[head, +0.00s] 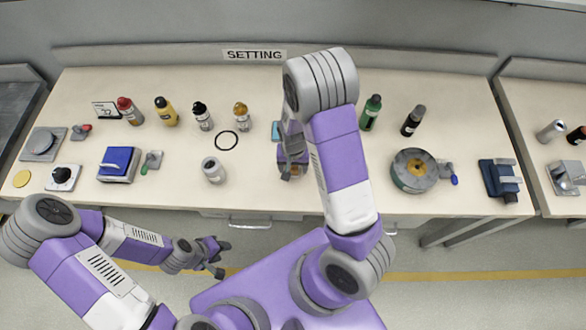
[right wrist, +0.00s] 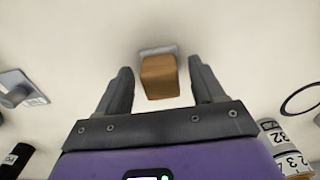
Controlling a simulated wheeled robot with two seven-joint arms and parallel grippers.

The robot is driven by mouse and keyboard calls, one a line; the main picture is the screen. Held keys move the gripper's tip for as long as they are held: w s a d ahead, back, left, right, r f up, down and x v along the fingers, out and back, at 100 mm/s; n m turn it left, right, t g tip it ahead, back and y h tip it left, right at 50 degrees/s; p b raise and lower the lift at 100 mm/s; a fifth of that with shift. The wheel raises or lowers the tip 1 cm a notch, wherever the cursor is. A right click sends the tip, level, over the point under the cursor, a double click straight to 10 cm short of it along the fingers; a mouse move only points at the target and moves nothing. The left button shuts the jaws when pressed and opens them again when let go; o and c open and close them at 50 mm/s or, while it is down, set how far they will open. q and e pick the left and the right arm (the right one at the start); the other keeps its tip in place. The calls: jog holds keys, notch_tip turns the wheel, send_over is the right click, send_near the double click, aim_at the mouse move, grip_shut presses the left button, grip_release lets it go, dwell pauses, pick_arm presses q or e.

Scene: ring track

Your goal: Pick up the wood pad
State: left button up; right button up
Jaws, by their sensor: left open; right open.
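The wood pad (right wrist: 160,77) is a brown block with a grey part along its far edge. In the right wrist view it lies on the pale bench top, between and slightly beyond the fingertips of my right gripper (right wrist: 160,78). That gripper is open, with a finger apart from the pad on each side. In the head view my right gripper (head: 291,165) is over the middle of the bench near its front, and it and the arm hide most of the pad. My left gripper (head: 218,257) is open and empty, low in front of the bench.
Several bottles line the back. A blue-topped block (head: 119,163) is at left, a round grey-yellow device (head: 414,170) at right. The front edge near the jar is fairly clear.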

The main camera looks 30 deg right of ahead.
jog(key=shift+c, duration=0.3)
jog(key=shift+w, duration=0.1)
jog(key=c, duration=1)
jog(key=shift+r, duration=0.1)
notch_tip(320, 180, up, 10)
jog(key=p, duration=0.3)
